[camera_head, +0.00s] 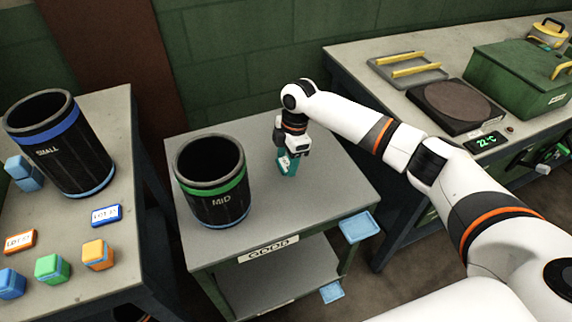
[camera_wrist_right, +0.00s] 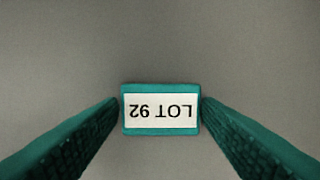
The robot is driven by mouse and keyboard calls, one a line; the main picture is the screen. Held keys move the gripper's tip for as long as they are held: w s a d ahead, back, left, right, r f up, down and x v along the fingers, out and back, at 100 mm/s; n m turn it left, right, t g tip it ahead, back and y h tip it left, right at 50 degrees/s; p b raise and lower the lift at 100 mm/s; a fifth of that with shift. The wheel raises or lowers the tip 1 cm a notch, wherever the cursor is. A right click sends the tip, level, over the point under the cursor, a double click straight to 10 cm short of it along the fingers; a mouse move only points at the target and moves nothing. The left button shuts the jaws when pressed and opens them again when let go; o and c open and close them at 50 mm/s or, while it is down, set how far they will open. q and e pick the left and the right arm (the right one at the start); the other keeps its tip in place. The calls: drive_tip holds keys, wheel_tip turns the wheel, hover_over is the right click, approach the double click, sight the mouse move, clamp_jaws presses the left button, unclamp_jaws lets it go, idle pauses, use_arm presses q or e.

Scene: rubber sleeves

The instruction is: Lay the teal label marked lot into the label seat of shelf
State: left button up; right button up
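The teal label (camera_wrist_right: 161,131) reads LOT 92, upside down in the right wrist view, on a white face with a teal border. My right gripper (camera_wrist_right: 160,108) has its teal fingers against the label's two short ends, with no clear gap, so it looks shut on the label. In the head view my right gripper (camera_head: 287,168) points down over the grey cart top, right of the MID bin; whether the label touches the surface is unclear. A light-blue tray (camera_head: 357,226) sticks out at the cart top's edge and another (camera_head: 331,292) at the lower shelf (camera_head: 270,285). My left gripper is out of view.
The black MID bin (camera_head: 215,205) with a green band stands left of my gripper. The left table holds the SMALL bin (camera_head: 70,165), a blue label (camera_head: 106,215), an orange label (camera_head: 20,242) and several cubes.

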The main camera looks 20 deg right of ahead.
drive_tip(key=c, duration=0.6)
drive_tip(key=shift+r, duration=0.15)
